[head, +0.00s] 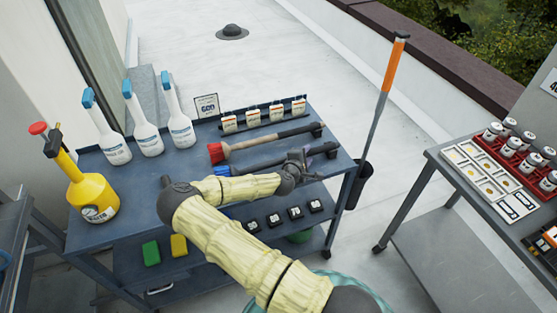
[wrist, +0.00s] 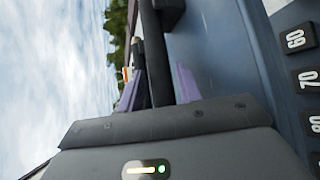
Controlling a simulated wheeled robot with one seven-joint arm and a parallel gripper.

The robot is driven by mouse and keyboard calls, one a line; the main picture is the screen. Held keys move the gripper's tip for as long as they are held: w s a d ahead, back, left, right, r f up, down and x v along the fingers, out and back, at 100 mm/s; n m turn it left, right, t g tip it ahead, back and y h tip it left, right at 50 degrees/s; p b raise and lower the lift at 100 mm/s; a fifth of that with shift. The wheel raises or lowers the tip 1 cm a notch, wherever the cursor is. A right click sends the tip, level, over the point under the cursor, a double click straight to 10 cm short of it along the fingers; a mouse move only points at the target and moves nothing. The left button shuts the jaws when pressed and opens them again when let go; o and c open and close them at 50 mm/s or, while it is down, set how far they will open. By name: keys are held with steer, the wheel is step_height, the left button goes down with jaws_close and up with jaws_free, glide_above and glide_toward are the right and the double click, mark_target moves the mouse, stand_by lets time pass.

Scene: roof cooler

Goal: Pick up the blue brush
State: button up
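The blue brush (head: 265,162) lies across the upper shelf of the cart, blue bristles to the left and dark handle to the right. My gripper (head: 306,157) is at the handle's right part, and my arm hides some of it. In the wrist view, a dark bar, which looks like the handle (wrist: 158,55), runs between the two purple fingers of my gripper (wrist: 158,85). The fingers stand apart, with the right one clear of the bar. Contact on the left side is hard to judge.
A red brush (head: 216,152) lies just behind the blue one. White spray bottles (head: 147,130) and a yellow sprayer (head: 93,195) stand to the left. Several black number blocks (head: 294,212) are in front. An orange-handled pole (head: 392,75) stands at the cart's right end.

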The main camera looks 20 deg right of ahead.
steer(key=shift+w+d+f, duration=0.15)
steer(key=shift+w+d, duration=0.1)
steer(key=shift+d, duration=0.05)
jaws_close()
stand_by(0.3)
step_height(320, 180, up, 10)
steer(key=shift+r+b, duration=0.1)
steer(key=shift+b, duration=0.25)
stand_by(0.9)
